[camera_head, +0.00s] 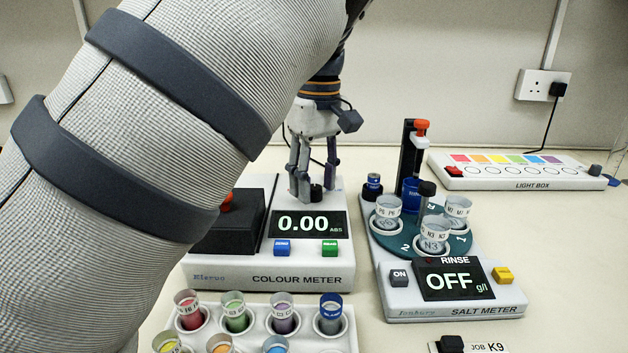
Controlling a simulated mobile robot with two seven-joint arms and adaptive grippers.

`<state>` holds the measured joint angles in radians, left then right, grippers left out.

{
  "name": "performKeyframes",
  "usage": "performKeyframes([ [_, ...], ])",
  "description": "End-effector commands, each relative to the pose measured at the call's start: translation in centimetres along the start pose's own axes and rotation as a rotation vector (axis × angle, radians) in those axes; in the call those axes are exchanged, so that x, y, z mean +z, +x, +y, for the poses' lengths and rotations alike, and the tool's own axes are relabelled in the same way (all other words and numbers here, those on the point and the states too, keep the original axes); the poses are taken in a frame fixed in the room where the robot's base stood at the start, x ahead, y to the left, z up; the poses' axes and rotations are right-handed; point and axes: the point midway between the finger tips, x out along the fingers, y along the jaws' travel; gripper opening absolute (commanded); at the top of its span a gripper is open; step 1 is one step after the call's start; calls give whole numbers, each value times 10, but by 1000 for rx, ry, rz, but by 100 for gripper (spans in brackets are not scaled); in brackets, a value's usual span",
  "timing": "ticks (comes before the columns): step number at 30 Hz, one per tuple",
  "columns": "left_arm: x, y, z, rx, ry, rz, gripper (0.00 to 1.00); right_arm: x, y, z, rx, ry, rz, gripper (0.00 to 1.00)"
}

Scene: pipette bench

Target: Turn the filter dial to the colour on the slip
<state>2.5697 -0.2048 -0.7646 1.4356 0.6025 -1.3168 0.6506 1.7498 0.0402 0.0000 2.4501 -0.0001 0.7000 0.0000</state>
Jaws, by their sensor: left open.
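The colour meter (322,272) is a white box whose display reads 0.00 ABS. A small black knob (316,193), which looks like the filter dial, stands behind the display; its markings are hidden or too small to read. My left gripper (316,184) points down over this knob, fingers open on either side of it. I cannot tell whether they touch it. A white slip marked JOB K9 (490,347) lies at the bottom edge, mostly cut off, so no colour shows on it. My right gripper is out of view.
My left arm covers the left side. The salt meter (455,312), reading OFF, stands right of the colour meter with cups on a teal turntable (400,244). A rack (256,334) of coloured vials sits in front. A light box (515,180) lies at the back right.

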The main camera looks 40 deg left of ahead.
Motion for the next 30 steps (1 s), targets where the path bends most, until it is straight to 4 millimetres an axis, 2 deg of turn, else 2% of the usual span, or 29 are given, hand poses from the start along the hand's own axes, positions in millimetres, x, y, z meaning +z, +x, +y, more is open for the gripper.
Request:
performKeyframes([
  [9,0,6,0,1,-1,0,43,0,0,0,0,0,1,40],
  [15,0,6,0,1,-1,0,0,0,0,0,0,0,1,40],
  [23,0,5,0,1,13,0,0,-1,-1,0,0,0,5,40],
  [30,0,4,0,3,121,3,0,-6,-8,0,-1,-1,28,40],
])
